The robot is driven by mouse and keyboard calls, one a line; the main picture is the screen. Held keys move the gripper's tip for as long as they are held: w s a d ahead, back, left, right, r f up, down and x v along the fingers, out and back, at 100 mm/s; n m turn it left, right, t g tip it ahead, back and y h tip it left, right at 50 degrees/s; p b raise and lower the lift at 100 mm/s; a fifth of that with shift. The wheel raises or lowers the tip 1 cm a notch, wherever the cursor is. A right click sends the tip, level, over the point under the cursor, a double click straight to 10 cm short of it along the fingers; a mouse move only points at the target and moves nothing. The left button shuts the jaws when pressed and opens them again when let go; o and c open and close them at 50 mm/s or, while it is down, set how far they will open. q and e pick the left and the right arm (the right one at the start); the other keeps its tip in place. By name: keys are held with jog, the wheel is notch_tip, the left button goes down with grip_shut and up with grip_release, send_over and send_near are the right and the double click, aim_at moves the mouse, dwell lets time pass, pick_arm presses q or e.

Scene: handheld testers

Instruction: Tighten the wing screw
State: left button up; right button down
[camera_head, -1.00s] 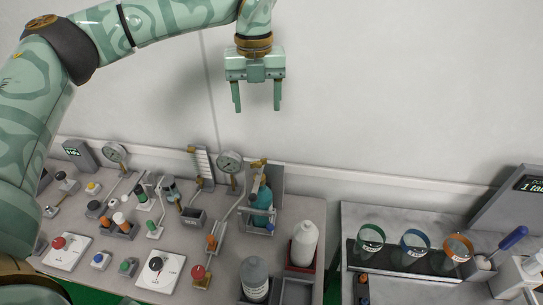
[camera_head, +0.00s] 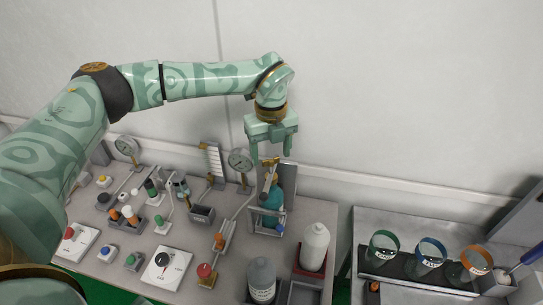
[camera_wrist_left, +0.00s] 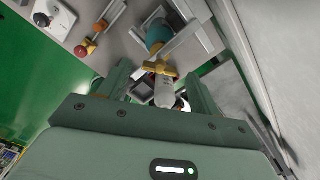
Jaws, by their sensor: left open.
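A brass wing screw (camera_wrist_left: 160,68) shows in the left wrist view between my open fingers, on a clamp near a teal bottle (camera_wrist_left: 158,34). In the head view, the brass piece (camera_head: 270,162) tops the stand behind the teal bottle (camera_head: 272,198). My left gripper (camera_head: 271,152) is open and empty, pointing down just above this stand. I cannot tell whether the fingers touch anything. My right gripper is not in view.
Gauges (camera_head: 240,160), a slotted bracket (camera_head: 213,165) and several switches crowd the bench to the left. A white bottle (camera_head: 315,246) and a grey bottle (camera_head: 261,280) stand in front. Ringed cups (camera_head: 431,256) stand on the right bench. A wall is close behind.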

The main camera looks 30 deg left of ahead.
pick_arm(q)
jog(key=shift+f, duration=0.65)
jog(key=c, duration=1)
